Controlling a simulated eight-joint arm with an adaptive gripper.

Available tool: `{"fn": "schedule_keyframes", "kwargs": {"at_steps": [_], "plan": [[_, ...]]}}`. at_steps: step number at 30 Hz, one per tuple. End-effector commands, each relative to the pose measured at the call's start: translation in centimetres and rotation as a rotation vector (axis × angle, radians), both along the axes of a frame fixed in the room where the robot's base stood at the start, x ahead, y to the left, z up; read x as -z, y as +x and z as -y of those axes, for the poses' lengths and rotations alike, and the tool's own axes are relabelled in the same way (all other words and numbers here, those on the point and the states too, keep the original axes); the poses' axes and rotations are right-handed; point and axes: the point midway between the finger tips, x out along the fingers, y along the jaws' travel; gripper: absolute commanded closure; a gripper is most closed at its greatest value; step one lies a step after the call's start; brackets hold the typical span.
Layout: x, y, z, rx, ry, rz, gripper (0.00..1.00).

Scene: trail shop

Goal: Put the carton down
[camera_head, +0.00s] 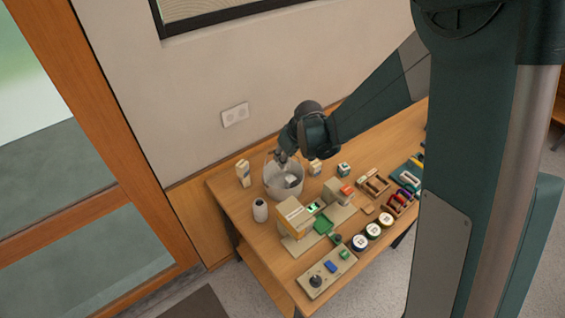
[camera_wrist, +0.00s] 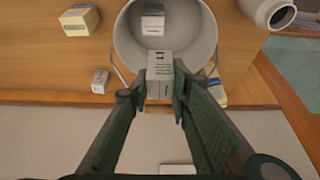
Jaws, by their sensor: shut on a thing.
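My gripper (camera_wrist: 161,88) is shut on a small white carton (camera_wrist: 160,66) with dark print, held between the two fingertips. In the wrist view the carton overlaps the wall-side rim of a pale grey bucket (camera_wrist: 203,40); its exact height above the bucket is hard to judge. Another white printed carton (camera_wrist: 152,22) lies inside the bucket. In the head view my gripper (camera_head: 282,156) points down at the back of the bucket (camera_head: 284,191), and the held carton is hard to make out there.
A white bottle (camera_head: 260,210) and an upright carton (camera_head: 243,173) stand left of the bucket. Small boxes (camera_head: 315,167) (camera_head: 343,169) stand to its right. A machine (camera_head: 294,216), spools (camera_head: 372,230) and a control panel (camera_head: 325,271) crowd the table's front. The wall is close behind.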

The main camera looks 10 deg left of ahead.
Motion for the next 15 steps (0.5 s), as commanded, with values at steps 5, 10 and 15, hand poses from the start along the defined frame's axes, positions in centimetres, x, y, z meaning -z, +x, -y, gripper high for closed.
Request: {"fn": "schedule_keyframes", "kwargs": {"at_steps": [5, 10, 15], "plan": [[0.0, 0.8, -0.9, -0.001, 0.000, 0.000, 0.92], [1.5, 0.9, -0.9, -0.001, 0.000, 0.000, 0.92], [2.9, 0.9, -0.9, 0.000, 0.000, 0.000, 0.92]]}}
